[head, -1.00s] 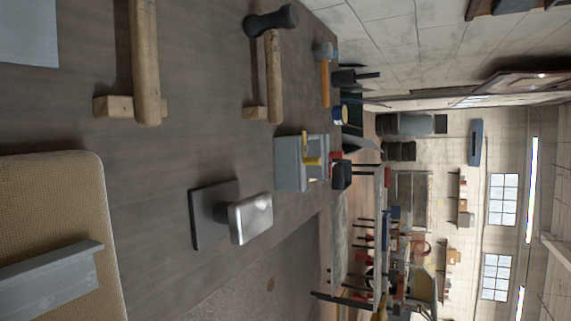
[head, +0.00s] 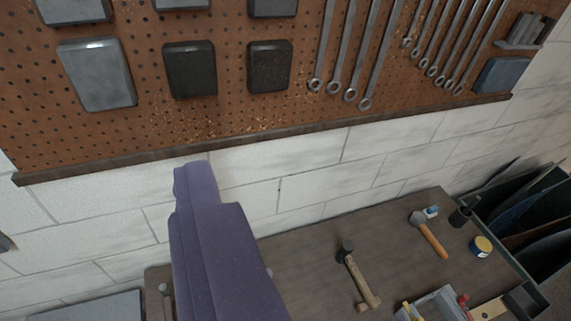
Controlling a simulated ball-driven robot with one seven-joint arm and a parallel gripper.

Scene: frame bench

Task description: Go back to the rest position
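My gripper is not in view, so its fingers and anything in them are hidden from me. The view now faces the wall and looks down on the wooden bench (head: 310,262) at the bottom. A hammer with a dark head and wooden handle (head: 362,282) lies on the bench. A hammer with an orange handle (head: 433,240) lies farther right.
A brown pegboard (head: 220,115) with wrenches and dark blocks hangs on the white block wall (head: 310,185). A large purple shape (head: 215,250), perhaps part of me, covers the bench's left part. A grey tray (head: 440,304) and yellow-blue tin (head: 481,246) stand at right.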

